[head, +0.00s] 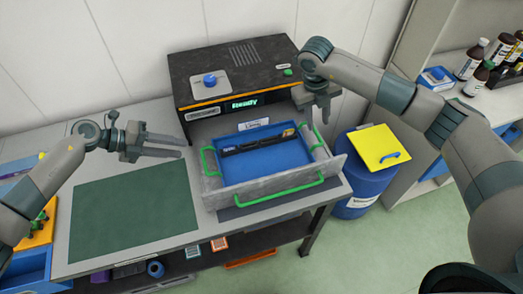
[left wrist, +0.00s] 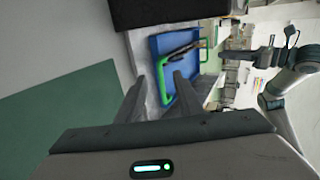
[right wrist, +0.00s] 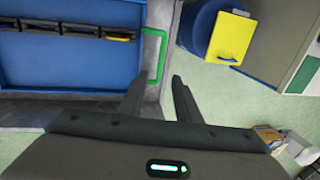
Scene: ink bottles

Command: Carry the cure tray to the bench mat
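The cure tray (head: 262,172) is blue inside and sits in the pulled-out grey drawer below the black curing machine; a green handle shows on its left (head: 206,162) and right side (head: 319,136). A row of dark pieces (head: 258,140) lies in it. The dark green bench mat (head: 135,212) lies flat and bare on the bench, left of the drawer. My left gripper (head: 181,146) is open and empty, left of the tray's left handle, which shows beyond its fingers (left wrist: 163,82). My right gripper (head: 317,118) is open and empty, near the right handle (right wrist: 154,56).
The black machine (head: 235,68), with a lit green display, stands behind the tray. The drawer front (head: 285,198) has its own green handle. A blue barrel (head: 357,192) with a yellow board (head: 377,148) stands right. Blue and orange bins are at far left.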

